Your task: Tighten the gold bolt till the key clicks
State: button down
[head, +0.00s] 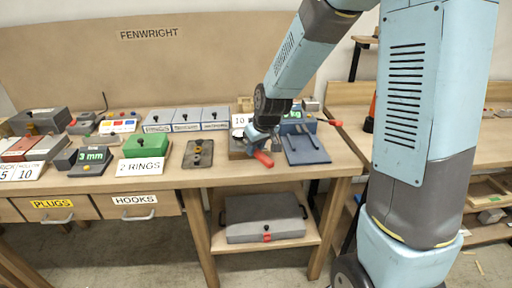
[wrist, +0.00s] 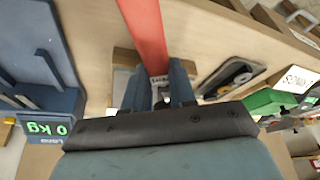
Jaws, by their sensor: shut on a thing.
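My gripper (wrist: 157,88) is shut on a red-handled tool, which I take to be the key (wrist: 146,38). The red handle lies between the two blue-grey fingers and runs away toward the top of the wrist view. In the head view the red end (head: 264,159) sticks out below my gripper (head: 257,143), over the front part of the bench. Beneath the fingers is a wooden block (wrist: 123,60) with a pale label, partly covered. I cannot make out the gold bolt; the fingers and handle hide what lies under them. I cannot tell whether the key sits on a bolt.
A blue stand (head: 306,150) stands right of my gripper; its box shows a kg display. A dark plate (head: 198,154) with small coloured knobs lies to the left. Farther left is a green box (head: 146,144) labelled 2 RINGS. The bench's front edge is close.

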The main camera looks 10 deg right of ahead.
jog(key=shift+s+a+m+h, duration=0.2)
jog(key=shift+a+m+h, duration=0.05)
jog(key=shift+a+m, duration=0.35)
jog(key=shift+s+a+m+h, duration=0.25)
jog(key=shift+a+m, duration=0.25)
jog(key=shift+m, duration=0.2)
dwell(1.9)
jog(key=shift+a+r+m+t+h, duration=0.1)
jog(key=shift+a+m+t+h, duration=0.4)
jog(key=shift+a+m, duration=1.2)
dwell(3.1)
